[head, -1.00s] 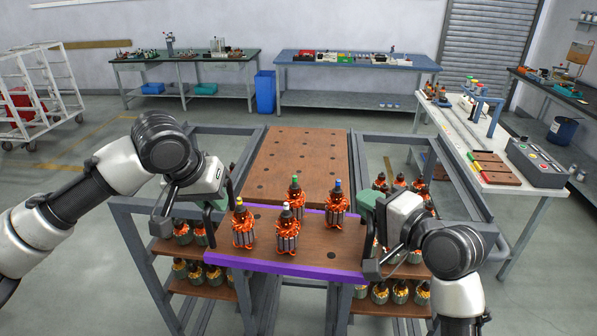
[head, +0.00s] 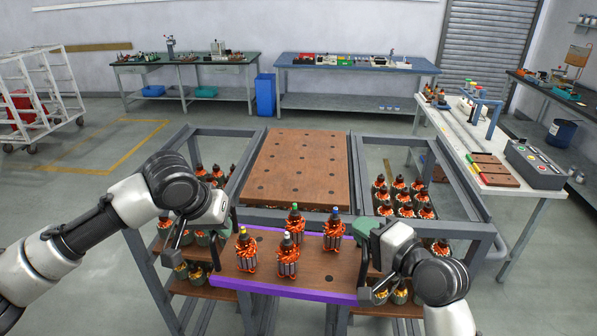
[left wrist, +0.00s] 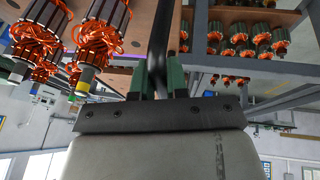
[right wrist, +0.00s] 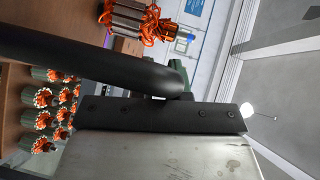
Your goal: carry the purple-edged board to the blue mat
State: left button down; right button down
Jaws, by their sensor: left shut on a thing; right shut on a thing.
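The purple-edged board (head: 230,264) is a brown perforated board with purple edging, low in the head view. It carries several orange-wound armatures (head: 289,256) standing upright, with differently coloured tips. My left gripper (head: 226,221) is shut on the black handle at the board's left end; the handle also shows between green fingers in the left wrist view (left wrist: 158,78). My right gripper (head: 369,240) is shut on the handle at the right end; it shows partly hidden by the handle in the right wrist view (right wrist: 180,78). I make out no blue mat.
A grey frame (head: 490,228) with a bare brown perforated top (head: 300,165) stands just beyond the board, with more armatures (head: 400,195) on its shelves. A white bench (head: 545,195) is at right, a blue-topped bench (head: 350,63) at the back, a white cart (head: 55,95) at left.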

aim_at(224, 252)
pick_arm(q)
jog(key=shift+w+a+f, duration=0.15)
jog(key=shift+w+a, duration=0.1)
pick_arm(e)
jog(key=shift+w+d+f, duration=0.15)
jog(key=shift+w+d, duration=0.05)
pick_arm(q)
jog(key=shift+s, duration=0.1)
pick_arm(e)
jog(key=shift+s+f, duration=0.1)
